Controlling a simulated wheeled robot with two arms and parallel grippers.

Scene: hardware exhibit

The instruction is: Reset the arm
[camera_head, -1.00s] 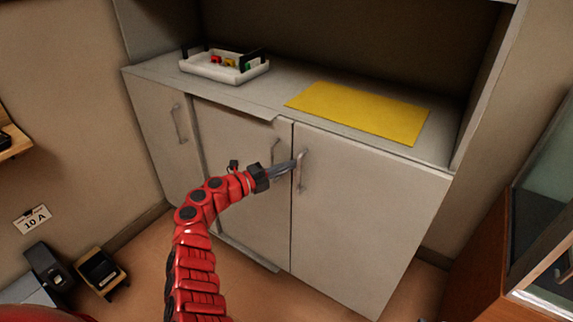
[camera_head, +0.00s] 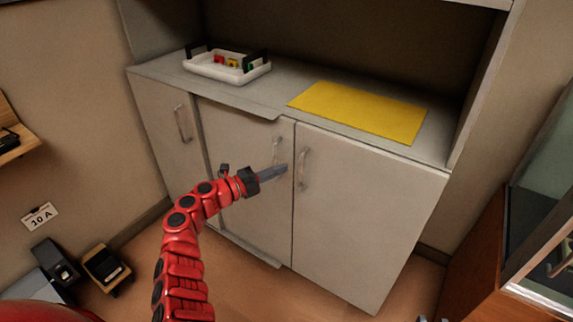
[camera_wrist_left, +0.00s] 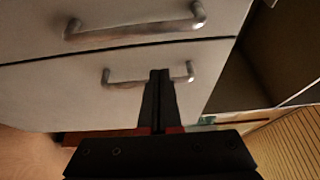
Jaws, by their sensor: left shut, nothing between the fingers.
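My red left arm reaches in from the lower left in the head view. Its left gripper (camera_head: 284,168) is shut and empty, held in front of the white cabinet (camera_head: 360,215), close to the middle door's handle (camera_head: 276,151) and left of the right door's handle (camera_head: 302,167). In the left wrist view the shut fingers (camera_wrist_left: 160,75) overlap one metal handle (camera_wrist_left: 150,80), with another handle (camera_wrist_left: 135,28) beyond it. I cannot tell whether the fingers touch the handle. My right gripper does not clearly show.
On the cabinet top stand a white tray (camera_head: 228,74) with small colored pieces and a yellow mat (camera_head: 357,111). A brown cabinet with glass (camera_head: 485,262) stands at the right. Black boxes (camera_head: 105,268) sit at the lower left. A wall shelf (camera_head: 22,146) is at the left edge.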

